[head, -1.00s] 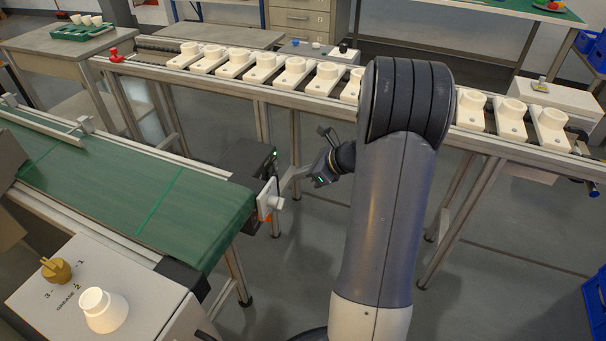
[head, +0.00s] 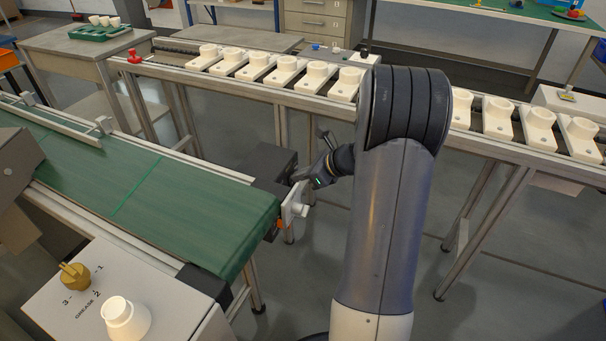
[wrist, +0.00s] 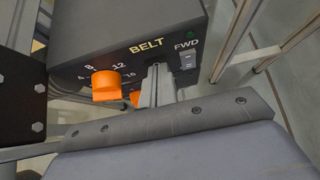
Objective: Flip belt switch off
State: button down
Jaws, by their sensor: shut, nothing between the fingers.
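The dark belt control box (head: 272,163) stands at the end of the green conveyor belt (head: 130,195). In the wrist view the box (wrist: 110,25) shows the words BELT and FWD, an orange dial knob (wrist: 106,85), a small green lamp (wrist: 190,35) and a light-coloured rocker switch (wrist: 187,60) below FWD. My gripper (wrist: 156,70) is shut and empty, its narrow tip in front of the box face, between the knob and the switch, left of the switch. I cannot tell whether it touches the box. In the head view my gripper (head: 303,177) is beside the box; the switch is hidden there.
A roller rail (head: 225,82) with several white holders runs behind. The grease box (head: 175,305) with a brass knob stands front left. Open floor lies right of the belt end.

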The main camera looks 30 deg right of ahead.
jog(key=shift+r, duration=0.1)
jog(key=shift+r+p, duration=0.7)
jog(key=shift+p, duration=0.15)
jog(key=p+v, duration=0.4)
jog(key=v, duration=0.9)
jog(key=shift+r, duration=0.15)
